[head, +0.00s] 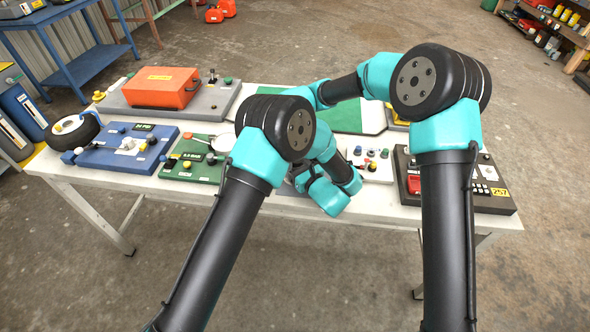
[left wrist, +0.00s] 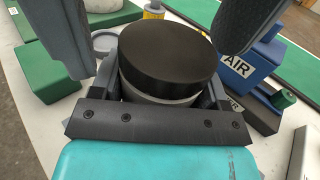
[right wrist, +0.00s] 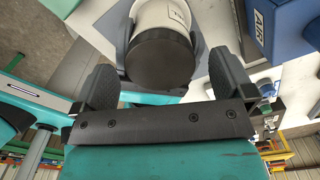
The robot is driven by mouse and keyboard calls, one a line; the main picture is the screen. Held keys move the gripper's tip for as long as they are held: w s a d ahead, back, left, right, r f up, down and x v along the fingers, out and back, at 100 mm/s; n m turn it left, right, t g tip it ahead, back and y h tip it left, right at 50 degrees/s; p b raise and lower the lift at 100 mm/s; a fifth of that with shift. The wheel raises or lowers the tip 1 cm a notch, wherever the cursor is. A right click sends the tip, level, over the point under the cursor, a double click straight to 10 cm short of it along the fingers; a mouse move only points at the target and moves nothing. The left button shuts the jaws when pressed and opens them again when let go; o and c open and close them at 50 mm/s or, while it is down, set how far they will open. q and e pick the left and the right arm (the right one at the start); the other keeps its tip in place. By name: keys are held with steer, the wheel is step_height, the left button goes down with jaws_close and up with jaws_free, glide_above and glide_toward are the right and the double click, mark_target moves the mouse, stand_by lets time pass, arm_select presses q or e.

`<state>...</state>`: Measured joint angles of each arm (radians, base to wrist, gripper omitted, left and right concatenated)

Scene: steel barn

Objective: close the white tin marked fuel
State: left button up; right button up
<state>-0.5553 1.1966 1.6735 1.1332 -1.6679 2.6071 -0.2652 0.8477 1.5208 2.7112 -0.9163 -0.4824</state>
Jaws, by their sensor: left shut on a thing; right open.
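The white tin (left wrist: 165,99) stands upright in the left wrist view, with a wide black lid (left wrist: 168,55) over its mouth. The tin also shows in the right wrist view (right wrist: 157,14), with a small label too blurred to read. My left gripper (left wrist: 160,88) is shut on the tin's white body, one finger on each side. My right gripper (right wrist: 163,75) is open, its dark fingers on either side of the lid with a gap to it. I cannot tell whether the lid is fully seated. In the head view my arms hide the tin.
A blue box marked AIR (left wrist: 244,68) stands close beside the tin; a green box (left wrist: 45,62) is on the other side. The white table (head: 182,198) also holds an orange case (head: 160,87), a blue panel (head: 128,147) and a dark keypad unit (head: 489,193).

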step_height(320, 180, up, 12)
steer(key=shift+f, duration=0.25)
arm_select(q)
steer(key=o, duration=1.8)
steer(key=v, duration=1.7)
steer(key=shift+s+d, duration=0.15)
